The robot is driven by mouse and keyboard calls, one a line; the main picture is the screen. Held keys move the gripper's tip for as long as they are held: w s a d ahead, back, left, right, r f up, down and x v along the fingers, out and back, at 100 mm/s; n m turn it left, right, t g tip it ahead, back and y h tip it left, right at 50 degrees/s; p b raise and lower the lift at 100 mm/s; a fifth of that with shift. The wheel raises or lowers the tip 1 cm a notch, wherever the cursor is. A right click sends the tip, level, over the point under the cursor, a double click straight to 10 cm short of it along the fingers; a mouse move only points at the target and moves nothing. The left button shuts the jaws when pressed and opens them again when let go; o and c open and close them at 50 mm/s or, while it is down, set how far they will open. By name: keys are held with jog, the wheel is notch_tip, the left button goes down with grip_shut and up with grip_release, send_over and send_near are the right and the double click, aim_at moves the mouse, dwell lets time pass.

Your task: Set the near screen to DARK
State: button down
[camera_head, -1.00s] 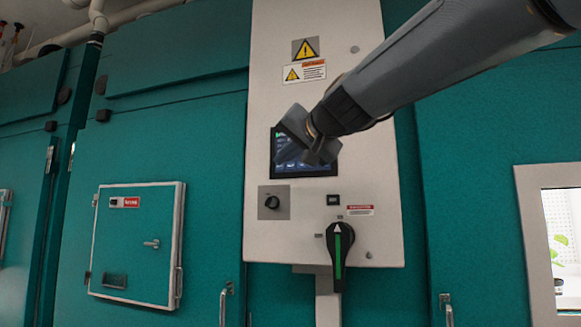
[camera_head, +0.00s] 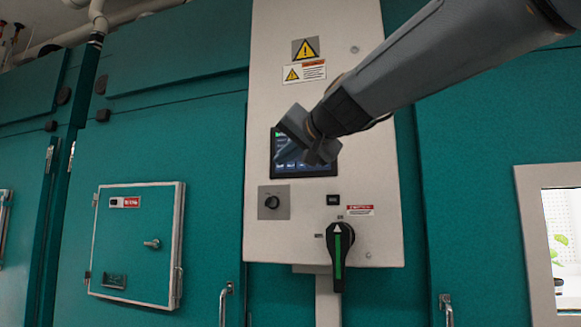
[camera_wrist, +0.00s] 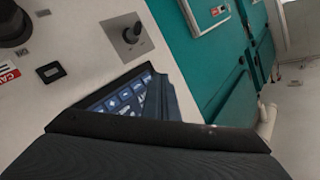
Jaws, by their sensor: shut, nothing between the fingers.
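The near screen (camera_head: 287,158) is a dark panel with blue-grey buttons, set in the white control cabinet. My gripper (camera_head: 314,158) is shut and empty, its tip in front of the screen's lower right part. I cannot tell whether it touches the glass. The arm and gripper hide the screen's upper right. In the wrist view the screen (camera_wrist: 128,97) shows rows of buttons, partly covered by my shut gripper (camera_wrist: 172,98). The button labels are too small to read.
Below the screen are a small rotary switch (camera_head: 271,202) and a large black handle with a green stripe (camera_head: 340,250). Warning labels (camera_head: 305,60) are above. Teal chamber walls flank the white cabinet (camera_head: 285,110), with a small door (camera_head: 135,240) at left and a lit window (camera_head: 565,240) at right.

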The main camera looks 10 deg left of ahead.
jog(key=s+n+t+y, duration=0.1)
jog(key=n, duration=0.3)
jog(key=s+n+t+p, duration=0.1)
jog(key=n, duration=0.3)
jog(key=s+f+n+t+y, duration=0.1)
jog(key=s+n+t, duration=0.1)
jog(key=n, duration=0.2)
jog(key=shift+a+n+y, duration=0.25)
jog(key=shift+n+y, duration=0.05)
jog(key=shift+w, duration=0.15)
jog(key=p, duration=0.3)
send_near(290, 164)
jog(key=shift+w+a+r, duration=0.3)
jog(key=shift+w+a, duration=0.15)
jog(key=shift+a, duration=0.4)
jog(key=shift+w+a+r, duration=0.3)
jog(key=shift+w+a, duration=0.15)
jog(key=shift+a, duration=0.4)
jog(key=shift+w+a+r, duration=0.25)
jog(key=shift+w+a, duration=0.15)
jog(key=shift+a, duration=0.45)
jog(key=shift+w, duration=0.1)
